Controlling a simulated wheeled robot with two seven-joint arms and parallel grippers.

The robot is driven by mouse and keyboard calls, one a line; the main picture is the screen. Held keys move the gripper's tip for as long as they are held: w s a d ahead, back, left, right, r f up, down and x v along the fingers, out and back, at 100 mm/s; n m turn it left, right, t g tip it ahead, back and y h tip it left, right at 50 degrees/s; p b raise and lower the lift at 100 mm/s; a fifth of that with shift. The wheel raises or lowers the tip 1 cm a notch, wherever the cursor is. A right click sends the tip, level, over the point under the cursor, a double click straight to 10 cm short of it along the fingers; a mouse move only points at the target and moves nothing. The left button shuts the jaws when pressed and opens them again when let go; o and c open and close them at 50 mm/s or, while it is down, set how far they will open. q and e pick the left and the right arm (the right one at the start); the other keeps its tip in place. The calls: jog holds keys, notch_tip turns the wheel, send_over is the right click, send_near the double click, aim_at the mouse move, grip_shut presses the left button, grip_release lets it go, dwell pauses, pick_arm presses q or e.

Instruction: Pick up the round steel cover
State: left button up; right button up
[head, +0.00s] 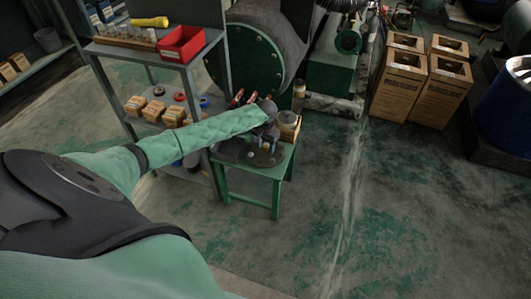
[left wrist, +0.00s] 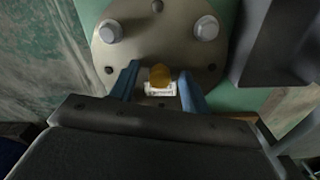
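The round steel cover (left wrist: 160,40) lies flat on a small green table (head: 276,208), with bolt heads, dark holes and a brass knob (left wrist: 160,75) near its lower edge. In the head view the cover (head: 266,159) is partly hidden by my left gripper (head: 265,147). In the left wrist view my left gripper (left wrist: 159,82) is open over the cover, its blue fingers on either side of the brass knob with gaps. A small white label (left wrist: 160,89) shows below the knob. I cannot tell whether the fingertips touch the cover. My right gripper is not in view.
A shelf rack with a red bin (head: 181,44) and small boxes stands left of the table. A large green-ended tank (head: 254,58) is behind it. Cardboard boxes (head: 402,85) stand at the back right. The floor (head: 400,220) at front right is clear.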

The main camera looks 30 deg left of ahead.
aim_at(266, 146)
pick_arm(q)
grip_shut()
jog(key=shift+r, duration=0.15)
notch_tip(266, 146, up, 9)
jog(key=shift+w+f, duration=0.1)
jog(key=shift+f, duration=0.1)
jog(key=shift+r, duration=0.6)
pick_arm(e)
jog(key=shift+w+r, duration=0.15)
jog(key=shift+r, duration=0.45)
